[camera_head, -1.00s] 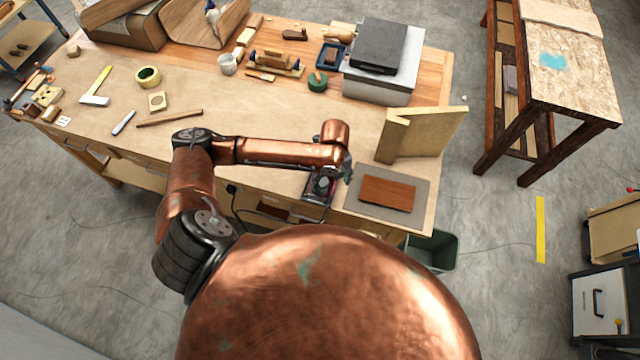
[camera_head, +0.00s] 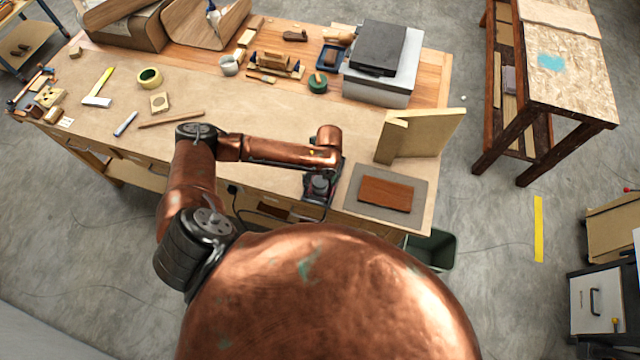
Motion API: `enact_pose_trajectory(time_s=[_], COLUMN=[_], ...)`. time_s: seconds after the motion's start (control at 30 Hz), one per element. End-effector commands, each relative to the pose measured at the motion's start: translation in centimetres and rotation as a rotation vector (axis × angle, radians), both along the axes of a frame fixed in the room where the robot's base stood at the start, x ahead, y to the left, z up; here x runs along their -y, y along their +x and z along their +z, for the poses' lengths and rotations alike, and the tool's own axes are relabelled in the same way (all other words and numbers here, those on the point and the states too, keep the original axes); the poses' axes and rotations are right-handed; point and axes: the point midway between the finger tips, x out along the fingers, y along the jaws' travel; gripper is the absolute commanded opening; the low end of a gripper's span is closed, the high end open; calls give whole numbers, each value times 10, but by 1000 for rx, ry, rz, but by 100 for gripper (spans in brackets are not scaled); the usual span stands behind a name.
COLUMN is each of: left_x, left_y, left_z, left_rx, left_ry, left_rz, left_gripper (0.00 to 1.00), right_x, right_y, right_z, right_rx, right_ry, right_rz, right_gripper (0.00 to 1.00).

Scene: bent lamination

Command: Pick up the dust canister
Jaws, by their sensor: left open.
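A dark power tool with a reddish part, likely the sander, stands at the front edge of the bench beside the grey mat. A small dark, rounded piece on it looks like the dust canister (camera_head: 319,186), though it is too small to be sure. My left gripper (camera_head: 322,173) points down from the end of the copper arm, right over this tool. Its fingers are dark and partly hidden by the wrist and blend with the tool. It is open, and I cannot tell whether it touches the canister. My right gripper is not in view.
A brown board (camera_head: 386,193) lies on a grey mat (camera_head: 420,188) right of the tool. An upright wooden panel (camera_head: 430,135) stands behind it. A dark green bin (camera_head: 433,250) is on the floor below.

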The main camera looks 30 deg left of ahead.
Motion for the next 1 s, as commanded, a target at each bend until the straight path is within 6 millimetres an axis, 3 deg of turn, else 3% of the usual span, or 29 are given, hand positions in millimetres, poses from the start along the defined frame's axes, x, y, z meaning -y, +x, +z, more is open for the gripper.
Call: enact_pose_trajectory(time_s=[0.17, 0.77, 1.0], left_x=[0, 0, 0], left_y=[0, 0, 1], left_z=[0, 0, 2], left_rx=[1, 1, 2], left_ry=[-1, -1, -1], left_rz=[0, 0, 0], left_gripper=[64, 25, 25], right_x=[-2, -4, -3], right_y=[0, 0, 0], right_z=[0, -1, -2], right_rx=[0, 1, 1], right_ry=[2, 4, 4], right_rz=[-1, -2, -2], right_gripper=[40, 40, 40])
